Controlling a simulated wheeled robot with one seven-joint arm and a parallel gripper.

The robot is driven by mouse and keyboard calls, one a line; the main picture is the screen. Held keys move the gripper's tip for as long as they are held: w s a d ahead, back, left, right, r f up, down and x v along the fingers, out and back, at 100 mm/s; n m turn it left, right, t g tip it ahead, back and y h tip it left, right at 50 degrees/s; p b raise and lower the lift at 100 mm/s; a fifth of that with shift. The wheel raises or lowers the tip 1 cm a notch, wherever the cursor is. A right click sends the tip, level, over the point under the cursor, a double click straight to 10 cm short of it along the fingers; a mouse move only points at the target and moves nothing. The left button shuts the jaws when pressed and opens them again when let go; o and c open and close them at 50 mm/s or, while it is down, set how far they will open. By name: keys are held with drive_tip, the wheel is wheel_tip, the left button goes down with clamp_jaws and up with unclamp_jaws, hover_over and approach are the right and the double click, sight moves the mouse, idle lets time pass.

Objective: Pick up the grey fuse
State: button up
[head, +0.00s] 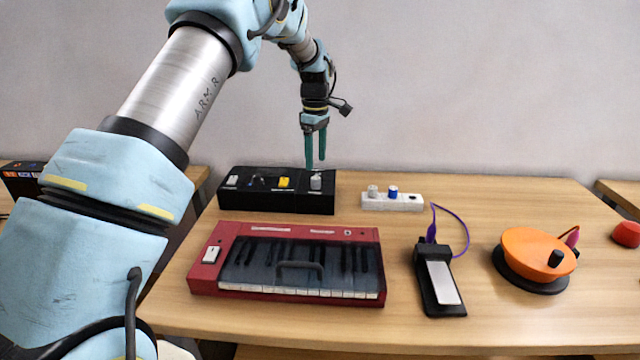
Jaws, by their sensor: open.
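My gripper (316,163) points straight down with its two green fingers apart and nothing visible between them. It appears just above a small grey piece (316,181) at the right end of a black box (275,204); this piece looks like the grey fuse, though it is too small to be sure. I cannot tell whether the fingertips reach beside it. A yellow piece (284,182) and a whitish piece (232,181) are also on the box top. Another small grey piece (373,191) stands on a white strip (408,203) beside a blue one (393,192).
A red keyboard (205,279) lies in front of the black box. A black pedal (440,283) with a purple cable (467,230) and an orange disc device (525,252) stand to the right on the wooden table (500,193). The back right tabletop is clear.

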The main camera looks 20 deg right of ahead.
sight(316, 178)
drive_tip(key=shift+w+f+p, duration=0.2)
drive_tip(key=shift+f+p, duration=1.2)
drive_tip(key=shift+f, duration=1.95)
clamp_jaws()
